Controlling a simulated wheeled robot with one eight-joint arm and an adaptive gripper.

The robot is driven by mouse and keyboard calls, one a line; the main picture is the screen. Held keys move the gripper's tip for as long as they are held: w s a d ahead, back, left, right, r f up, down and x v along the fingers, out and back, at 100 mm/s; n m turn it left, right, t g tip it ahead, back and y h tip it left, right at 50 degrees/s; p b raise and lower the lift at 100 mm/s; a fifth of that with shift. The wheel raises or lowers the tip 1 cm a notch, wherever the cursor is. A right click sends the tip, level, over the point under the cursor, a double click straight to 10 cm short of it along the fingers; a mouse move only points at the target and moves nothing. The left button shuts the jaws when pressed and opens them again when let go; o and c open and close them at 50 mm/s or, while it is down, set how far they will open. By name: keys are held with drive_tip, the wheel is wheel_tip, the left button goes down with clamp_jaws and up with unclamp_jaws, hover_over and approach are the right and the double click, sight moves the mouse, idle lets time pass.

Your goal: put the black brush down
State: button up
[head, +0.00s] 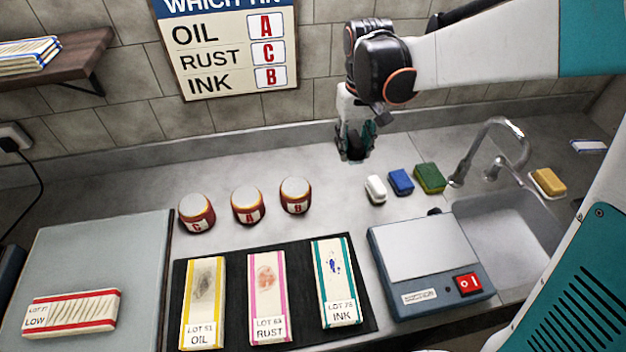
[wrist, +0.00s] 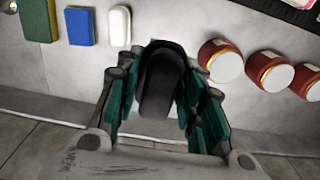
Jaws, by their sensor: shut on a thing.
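The black brush (wrist: 160,88) is held between the teal fingers of my gripper (wrist: 160,100) in the wrist view. In the head view my gripper (head: 355,145) is at the back of the counter, close to the wall. The brush (head: 355,152) shows there as a dark shape between the fingers, low near the counter top. I cannot tell whether its lower end touches the counter. My gripper is shut on it.
A white block (head: 375,189), blue sponge (head: 401,182) and green sponge (head: 429,178) lie right of my gripper. Red jars (head: 248,205) stand front left. A scale (head: 430,260), sink (head: 500,235) and black mat (head: 290,337) with cloths are nearer. Bare counter surrounds the brush.

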sight(346, 200)
wheel_tip(346, 200, down, 18)
drive_tip(key=b, duration=0.5)
drive_tip(key=shift+f, duration=0.1)
drive_tip(key=o, duration=1.2)
wheel_tip(346, 200, up, 12)
drive_tip(key=p, duration=0.4)
drive_tip(key=shift+s+d+r+m+t, duration=0.35)
drive_tip(key=shift+s+d+r+t, duration=0.85)
drive_tip(key=shift+s+d+r, duration=1.35)
drive_tip(key=shift+s+d+r+m+t, duration=0.4)
drive_tip(key=shift+s+d+r+t, duration=1)
drive_tip(key=shift+s, duration=2.2)
drive_tip(key=shift+s+d+r+m+t, duration=0.35)
drive_tip(key=shift+s+d+r+t, duration=0.65)
drive_tip(key=shift+s+d+r, duration=1.5)
